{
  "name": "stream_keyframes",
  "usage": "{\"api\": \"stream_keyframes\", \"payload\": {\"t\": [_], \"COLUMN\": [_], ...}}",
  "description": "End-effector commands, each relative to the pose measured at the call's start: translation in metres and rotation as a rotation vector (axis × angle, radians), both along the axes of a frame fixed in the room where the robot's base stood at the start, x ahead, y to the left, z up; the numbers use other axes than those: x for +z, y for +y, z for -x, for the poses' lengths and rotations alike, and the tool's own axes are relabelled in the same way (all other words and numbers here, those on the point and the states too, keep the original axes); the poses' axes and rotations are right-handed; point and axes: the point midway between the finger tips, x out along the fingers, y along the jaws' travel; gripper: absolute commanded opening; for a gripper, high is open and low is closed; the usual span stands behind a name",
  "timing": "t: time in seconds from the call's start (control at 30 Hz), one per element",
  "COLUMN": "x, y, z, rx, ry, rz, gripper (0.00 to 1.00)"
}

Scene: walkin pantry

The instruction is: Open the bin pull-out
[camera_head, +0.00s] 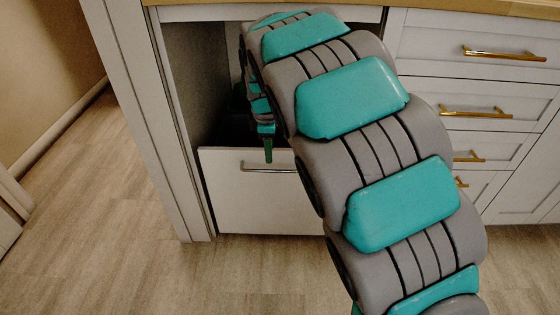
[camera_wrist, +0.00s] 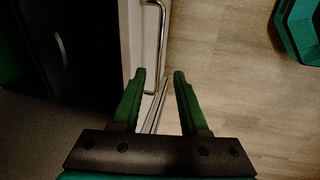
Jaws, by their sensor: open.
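The bin pull-out has a pale front panel (camera_head: 232,200) low in the cabinet opening, with a metal bar handle (camera_head: 268,169) near its top. In the wrist view the panel's top edge (camera_wrist: 132,40) runs up the picture and the handle (camera_wrist: 162,35) stands off it. My gripper (camera_wrist: 162,72) is open, its two green fingers on either side of the line of the handle's near end. I cannot tell whether they touch it. In the head view, one green finger (camera_head: 268,150) hangs just above the handle. My arm hides the panel's right part.
A dark bin interior (camera_wrist: 65,50) shows behind the panel. The cabinet's side post (camera_head: 165,120) stands close on the left. Drawers with brass handles (camera_head: 476,112) are on the right, under a wooden worktop (camera_head: 470,6). The wood floor (camera_head: 110,220) in front is clear.

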Motion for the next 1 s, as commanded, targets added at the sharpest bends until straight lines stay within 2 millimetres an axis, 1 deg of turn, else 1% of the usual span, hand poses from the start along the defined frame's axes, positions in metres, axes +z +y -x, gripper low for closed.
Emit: {"api": "stream_keyframes", "payload": {"t": [0.17, 0.27, 0.5, 0.63, 0.77, 0.97, 1.0], "x": [-0.007, -0.018, -0.054, -0.07, -0.077, -0.077, -0.077], "y": [0.003, 0.002, 0.001, 0.002, 0.002, 0.002, 0.002], "z": [-0.003, -0.004, -0.011, -0.014, -0.017, -0.017, -0.017], "rx": [0.014, 0.012, 0.01, 0.01, 0.011, 0.01, 0.01], "ry": [-0.002, 0.001, 0.002, 0.002, -0.002, -0.003, -0.003], "rz": [0.001, 0.001, 0.001, 0.001, 0.0, 0.0, 0.0], "gripper": [0.43, 0.43, 0.43, 0.43, 0.43, 0.43, 0.4]}}
